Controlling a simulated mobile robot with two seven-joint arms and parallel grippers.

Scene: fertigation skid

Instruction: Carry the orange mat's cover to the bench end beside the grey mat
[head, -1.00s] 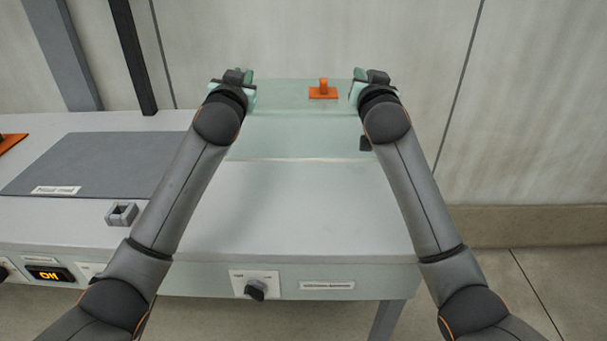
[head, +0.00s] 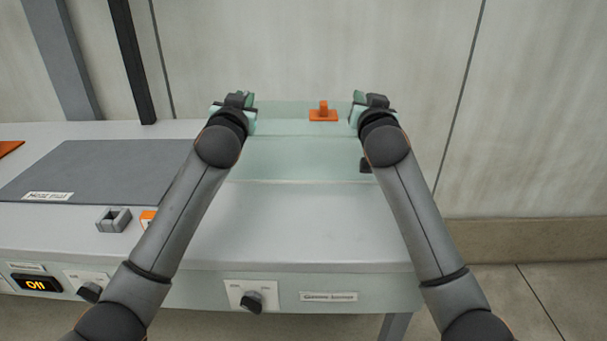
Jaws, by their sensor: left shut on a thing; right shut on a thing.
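The cover (head: 290,155) is a pale green, see-through box at the right end of the bench, right of the grey mat (head: 105,170). My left gripper (head: 236,103) is shut on its left side and my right gripper (head: 368,103) on its right side. An orange piece with an upright stub (head: 323,114) shows at the cover's top. The cover looks level; I cannot tell whether its lower edge touches the bench. The orange mat (head: 9,148) shows only as a corner at the left picture edge.
The bench top (head: 300,225) in front of the cover is clear. A grey square block (head: 114,220) and a partly hidden orange item (head: 148,216) lie near the front edge by my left arm. A dark post (head: 133,65) stands behind the bench; the wall is close behind.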

